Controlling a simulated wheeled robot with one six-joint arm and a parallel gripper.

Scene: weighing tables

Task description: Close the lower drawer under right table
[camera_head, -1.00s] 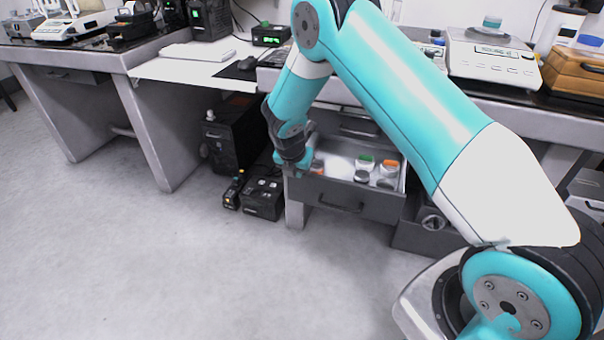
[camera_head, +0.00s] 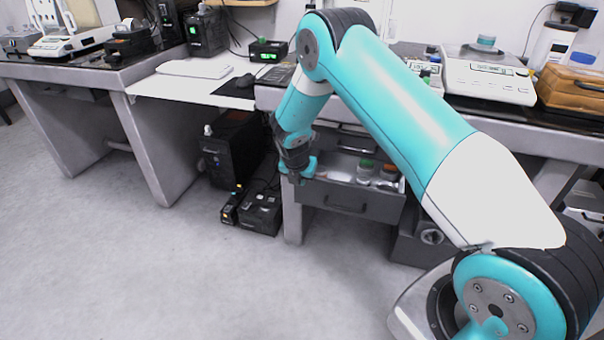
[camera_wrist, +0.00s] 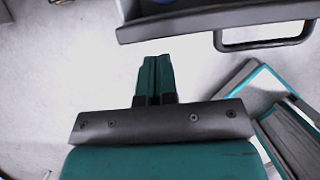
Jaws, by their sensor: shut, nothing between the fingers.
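The lower drawer (camera_head: 345,199) under the right table (camera_head: 520,128) is partly open, its grey front and handle facing me. Small bottles with green and orange caps stand inside it. My gripper (camera_head: 297,180) is shut and empty at the left end of the drawer front. In the wrist view its closed teal fingers (camera_wrist: 155,62) point toward the drawer front (camera_wrist: 200,20), with the handle (camera_wrist: 265,43) to their right.
A closed drawer (camera_head: 353,144) sits above the open one. A black tower case (camera_head: 232,150) and a low black box (camera_head: 262,212) stand left of the table leg. A dark grey cabinet (camera_head: 418,236) stands at lower right. The floor in front is clear.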

